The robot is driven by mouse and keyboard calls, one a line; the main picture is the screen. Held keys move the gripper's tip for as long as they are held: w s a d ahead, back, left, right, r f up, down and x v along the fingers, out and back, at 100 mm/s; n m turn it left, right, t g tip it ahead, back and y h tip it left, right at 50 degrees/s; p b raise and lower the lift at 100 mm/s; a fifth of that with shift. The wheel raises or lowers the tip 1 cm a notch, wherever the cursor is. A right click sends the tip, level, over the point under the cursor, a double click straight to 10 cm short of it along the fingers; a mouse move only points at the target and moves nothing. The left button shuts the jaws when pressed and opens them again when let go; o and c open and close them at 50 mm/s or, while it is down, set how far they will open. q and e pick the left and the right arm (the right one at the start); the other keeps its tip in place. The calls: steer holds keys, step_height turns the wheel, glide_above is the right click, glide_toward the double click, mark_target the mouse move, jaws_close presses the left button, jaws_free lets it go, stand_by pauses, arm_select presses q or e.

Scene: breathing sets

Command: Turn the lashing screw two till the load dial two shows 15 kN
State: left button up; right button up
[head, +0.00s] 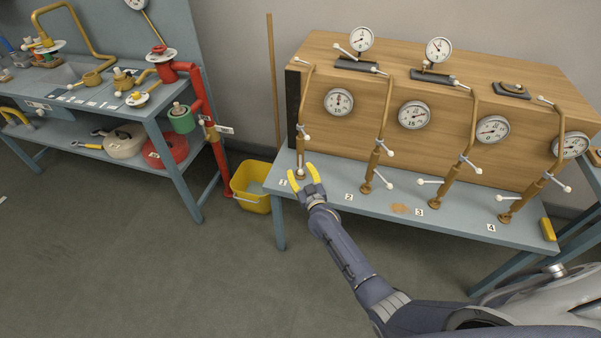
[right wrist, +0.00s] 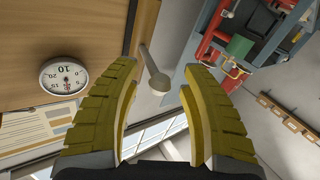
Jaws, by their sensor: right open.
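Lashing screw two (head: 380,135) is a brass rod leaning on the wooden crate behind label 2 (head: 348,197), with a white-knobbed cross handle partway up. Load dial two (head: 414,115), presumably the round white dial just right of it, is too small to read exactly. My right gripper (head: 302,174) is open and empty, at the foot of lashing screw one (head: 304,115), left of screw two. In the right wrist view, a grey knob on a rod (right wrist: 158,82) shows between the open yellow fingers, not gripped. A dial (right wrist: 63,77) is at its left. My left gripper is not in view.
Lashing screws three (head: 460,155) and four (head: 535,180) stand to the right, with more dials. Gauges with levers stand on the crate top (head: 440,60). A yellow bucket (head: 251,186) is on the floor at left. A second bench (head: 100,95) with red and brass piping is farther left.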

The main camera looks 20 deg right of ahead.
steer(key=shift+c, duration=0.2)
jaws_close()
steer(key=shift+d, duration=0.1)
